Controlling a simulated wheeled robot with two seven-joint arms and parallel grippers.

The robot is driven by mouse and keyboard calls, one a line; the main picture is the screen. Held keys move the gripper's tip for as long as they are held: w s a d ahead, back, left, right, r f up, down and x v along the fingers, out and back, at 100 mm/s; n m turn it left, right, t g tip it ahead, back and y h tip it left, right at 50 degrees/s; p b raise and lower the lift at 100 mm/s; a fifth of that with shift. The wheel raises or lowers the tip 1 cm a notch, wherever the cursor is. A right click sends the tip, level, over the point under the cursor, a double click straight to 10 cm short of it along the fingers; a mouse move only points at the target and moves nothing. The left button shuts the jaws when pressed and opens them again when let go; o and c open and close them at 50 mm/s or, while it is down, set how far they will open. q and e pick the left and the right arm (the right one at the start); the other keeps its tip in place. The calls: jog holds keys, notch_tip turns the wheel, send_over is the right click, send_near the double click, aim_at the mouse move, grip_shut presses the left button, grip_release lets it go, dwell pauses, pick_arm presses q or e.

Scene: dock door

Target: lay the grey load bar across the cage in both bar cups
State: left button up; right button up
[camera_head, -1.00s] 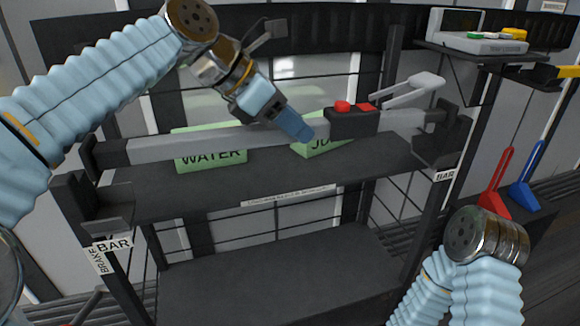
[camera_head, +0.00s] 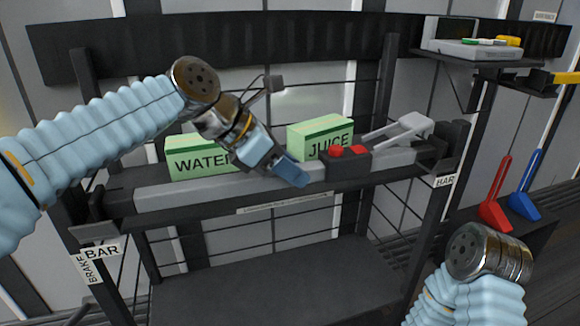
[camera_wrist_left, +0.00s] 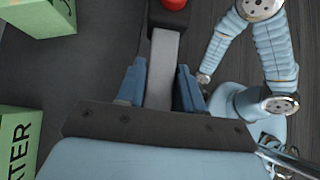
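The grey load bar (camera_head: 230,185) lies along the cage's front, its dark middle block with red buttons (camera_head: 348,162) and grey lever (camera_head: 400,130) on the right half. Its left end is at the left bar cup (camera_head: 92,232), its right end at the right bar cup (camera_head: 445,155); whether either end is fully seated I cannot tell. My left gripper (camera_head: 288,175) is on the bar left of the block. In the left wrist view its blue fingers (camera_wrist_left: 162,92) are closed along both sides of the bar (camera_wrist_left: 163,60). My right gripper is not visible; only its arm shows.
Green WATER (camera_head: 195,158) and JUICE (camera_head: 320,138) boxes stand on the cage's upper shelf behind the bar. A lower shelf (camera_head: 270,280) is empty. A side shelf (camera_head: 475,52) with a grey device is at upper right. Red (camera_head: 495,200) and blue (camera_head: 527,190) tools stand at right.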

pick_arm(q)
jog(key=o, duration=0.4)
jog(key=shift+f, duration=0.1)
jog(key=shift+o, duration=0.2)
jog(key=shift+r, duration=0.25)
jog(key=p+v, duration=0.2)
jog(key=v, duration=1)
jog(key=shift+f+p, duration=0.1)
jog(key=shift+p, duration=0.25)
